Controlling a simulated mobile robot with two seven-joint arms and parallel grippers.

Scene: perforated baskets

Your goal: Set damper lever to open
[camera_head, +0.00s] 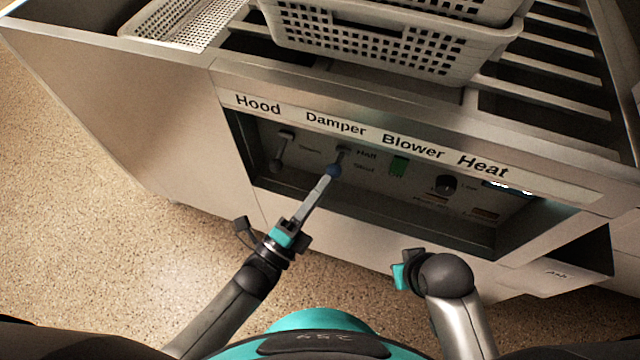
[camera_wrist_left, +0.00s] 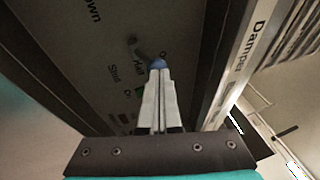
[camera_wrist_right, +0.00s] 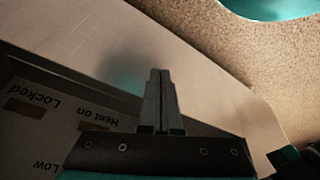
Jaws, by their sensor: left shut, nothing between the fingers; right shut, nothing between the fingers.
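The damper lever (camera_head: 340,158) is a short dark lever with a blue knob, in the recessed panel under the word Damper. Its blue knob (camera_wrist_left: 158,63) is right at the tips of my left gripper (camera_wrist_left: 157,72); I cannot tell whether they touch. "Half" and "Shut" are printed beside it, and a label starting with "O" is partly hidden. I cannot tell exactly which mark the lever points to. My left gripper, also in the head view (camera_head: 328,176), is shut and empty. My right gripper (camera_wrist_right: 160,75) is shut and empty, in front of the cabinet's lower front.
The hood lever (camera_head: 281,150) is left of the damper lever. A green blower switch (camera_head: 399,166) and a dark heat knob (camera_head: 446,184) are to the right. The recess has a raised frame. Perforated baskets (camera_head: 390,45) stand on top.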

